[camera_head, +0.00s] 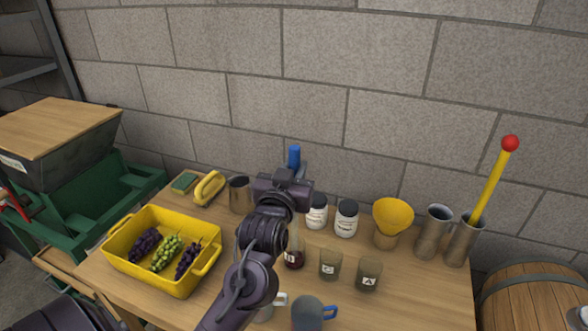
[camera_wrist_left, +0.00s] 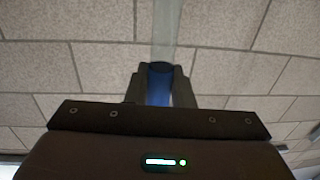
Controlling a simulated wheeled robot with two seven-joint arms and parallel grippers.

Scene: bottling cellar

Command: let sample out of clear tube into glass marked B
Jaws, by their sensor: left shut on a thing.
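My left gripper (camera_head: 292,178) is over the table and shut on the blue part of the clear tube. The blue part (camera_head: 294,158) shows above the gripper in the head view. In the left wrist view my left gripper (camera_wrist_left: 165,88) has the blue part between its fingers, and the clear tube (camera_wrist_left: 165,25) runs up against the wall. My right gripper is out of view.
Glasses marked C (camera_head: 330,264) and A (camera_head: 368,277) stand to the right. Behind are white jars (camera_head: 346,220), a yellow funnel (camera_head: 393,215) and metal cylinders (camera_head: 433,232). A yellow crate of grapes (camera_head: 137,259) is left. A grey mug (camera_head: 308,313) stands in front.

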